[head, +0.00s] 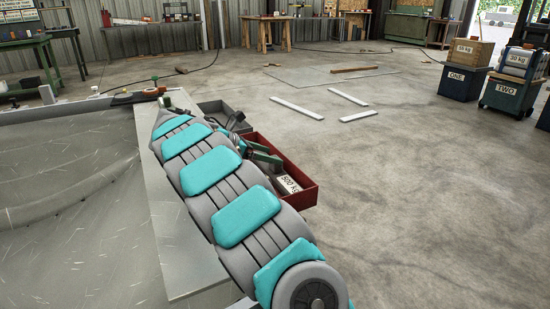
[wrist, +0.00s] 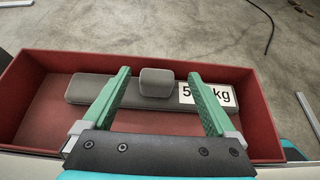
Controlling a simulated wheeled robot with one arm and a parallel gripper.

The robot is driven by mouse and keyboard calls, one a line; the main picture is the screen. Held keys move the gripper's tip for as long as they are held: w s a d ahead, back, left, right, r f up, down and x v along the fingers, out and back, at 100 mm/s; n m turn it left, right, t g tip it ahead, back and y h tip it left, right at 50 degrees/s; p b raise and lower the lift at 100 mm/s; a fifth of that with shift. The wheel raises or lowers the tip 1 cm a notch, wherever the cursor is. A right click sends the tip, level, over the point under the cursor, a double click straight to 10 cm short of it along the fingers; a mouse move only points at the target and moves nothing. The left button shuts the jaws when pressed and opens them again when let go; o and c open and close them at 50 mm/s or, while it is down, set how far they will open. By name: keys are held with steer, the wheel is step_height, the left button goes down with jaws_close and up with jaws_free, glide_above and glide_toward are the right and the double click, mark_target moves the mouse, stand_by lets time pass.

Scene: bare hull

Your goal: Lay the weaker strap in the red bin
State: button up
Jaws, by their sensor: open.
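The red bin (head: 308,193) is partly hidden behind my arm in the head view, and it fills much of the wrist view (wrist: 30,112). A grey strap (wrist: 95,88) with a raised block in its middle lies inside the bin. Its white label (head: 289,184) reads 500 kg in the head view; my right finger covers part of it in the wrist view. My gripper (wrist: 158,74) is open over the bin, its green fingers apart on either side of the block and not closed on it. No second strap can be made out.
A grey bin (head: 236,108) stands just beyond the red one, its contents mostly hidden by my arm. A grey bench top (head: 60,190) fills the left. White bars (head: 297,108) lie on open floor. Boxes marked ONE (head: 461,84) and TWO (head: 508,95) stand at right.

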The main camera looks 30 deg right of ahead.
steer(key=v, duration=0.9)
steer(key=shift+d+r+p, duration=0.15)
steer(key=shift+p, duration=0.2)
steer(key=shift+r, duration=0.1)
steer(key=shift+s, duration=0.1)
